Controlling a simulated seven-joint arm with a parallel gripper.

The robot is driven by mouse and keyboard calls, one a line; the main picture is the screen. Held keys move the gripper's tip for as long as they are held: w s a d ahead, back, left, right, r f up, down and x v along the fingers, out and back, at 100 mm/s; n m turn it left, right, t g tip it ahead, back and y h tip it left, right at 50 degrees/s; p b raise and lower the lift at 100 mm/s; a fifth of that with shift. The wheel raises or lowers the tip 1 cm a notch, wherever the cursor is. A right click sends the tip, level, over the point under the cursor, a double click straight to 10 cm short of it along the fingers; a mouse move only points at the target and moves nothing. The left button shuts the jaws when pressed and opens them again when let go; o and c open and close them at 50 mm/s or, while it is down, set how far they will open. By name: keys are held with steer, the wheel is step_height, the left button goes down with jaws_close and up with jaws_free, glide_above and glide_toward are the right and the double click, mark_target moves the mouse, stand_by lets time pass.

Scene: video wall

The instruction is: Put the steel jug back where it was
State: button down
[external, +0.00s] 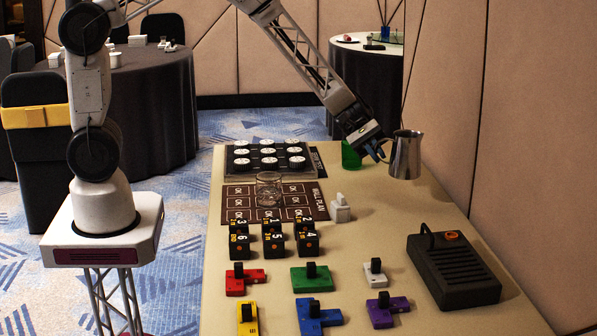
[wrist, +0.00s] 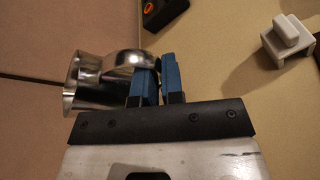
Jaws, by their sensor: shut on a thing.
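The steel jug (external: 406,156) is at the far right of the table in the external view, upright or nearly so, close to the wall. My gripper (external: 377,150) reaches it from the left and is shut on its handle. In the wrist view the shiny jug (wrist: 88,84) shows at the left, with the two blue fingers (wrist: 160,82) at its curved handle. I cannot tell whether the jug's base touches the table.
A green cup (external: 351,154) stands just left of my gripper. A glass (external: 268,189) stands on the brown wall plan mat (external: 240,203). A white block (external: 341,209), black numbered cubes (external: 272,241), coloured pieces and a black pedal-like box (external: 453,272) are nearer. Table space in front of the jug is clear.

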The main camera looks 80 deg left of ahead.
steer(key=shift+f, duration=3.15)
steer(key=shift+f, duration=1.85)
steer(key=shift+f, duration=0.1)
steer(key=c, duration=1.2)
jaws_free()
steer(key=shift+c, duration=0.2)
steer(key=shift+v, duration=6.1)
